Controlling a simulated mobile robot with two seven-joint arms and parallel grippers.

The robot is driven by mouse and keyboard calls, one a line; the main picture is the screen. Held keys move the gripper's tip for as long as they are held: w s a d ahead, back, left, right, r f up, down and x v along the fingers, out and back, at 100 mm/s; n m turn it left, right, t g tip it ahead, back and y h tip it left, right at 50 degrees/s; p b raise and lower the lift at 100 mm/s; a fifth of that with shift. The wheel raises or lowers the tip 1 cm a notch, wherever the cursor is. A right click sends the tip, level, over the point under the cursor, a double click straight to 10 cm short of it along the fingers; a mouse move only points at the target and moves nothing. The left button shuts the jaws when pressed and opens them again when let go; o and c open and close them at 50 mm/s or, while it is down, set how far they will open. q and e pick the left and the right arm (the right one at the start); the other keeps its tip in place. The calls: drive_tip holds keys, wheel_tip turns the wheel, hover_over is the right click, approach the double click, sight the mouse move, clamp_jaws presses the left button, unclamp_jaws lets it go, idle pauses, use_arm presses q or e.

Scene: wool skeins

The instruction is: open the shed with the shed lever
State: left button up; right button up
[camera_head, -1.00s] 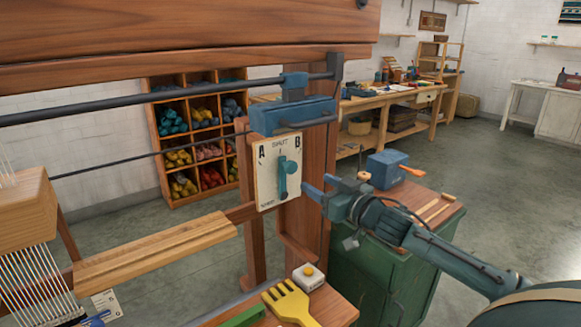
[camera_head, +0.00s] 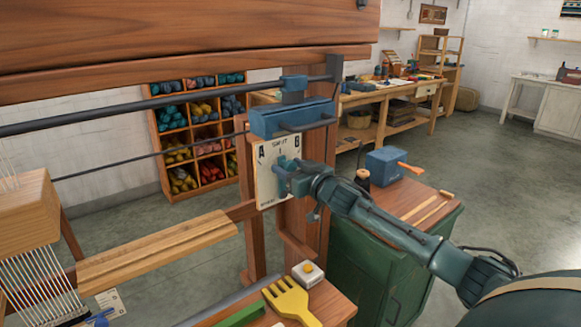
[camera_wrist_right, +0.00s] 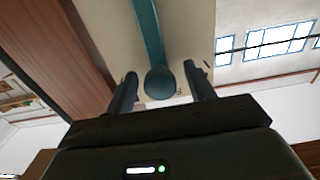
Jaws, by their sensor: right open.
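The shed lever (camera_head: 281,160) is teal and sits on a pale plate (camera_head: 265,190) lettered A and B, fixed to the loom's wooden post. In the head view my right gripper (camera_head: 285,178) is at the lever and hides most of it. In the right wrist view the lever's bar (camera_wrist_right: 150,35) ends in a round knob (camera_wrist_right: 160,84). The open right gripper (camera_wrist_right: 160,76) has one finger on each side of the knob, with small gaps visible. My left gripper is not in view.
A blue housing (camera_head: 292,118) sits above the plate. A yellow comb (camera_head: 290,300) and a white block with a yellow button (camera_head: 308,273) lie on the bench below. A green cabinet (camera_head: 375,265) carrying a blue box (camera_head: 388,166) stands to the right.

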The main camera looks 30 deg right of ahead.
clamp_jaws()
idle(0.7)
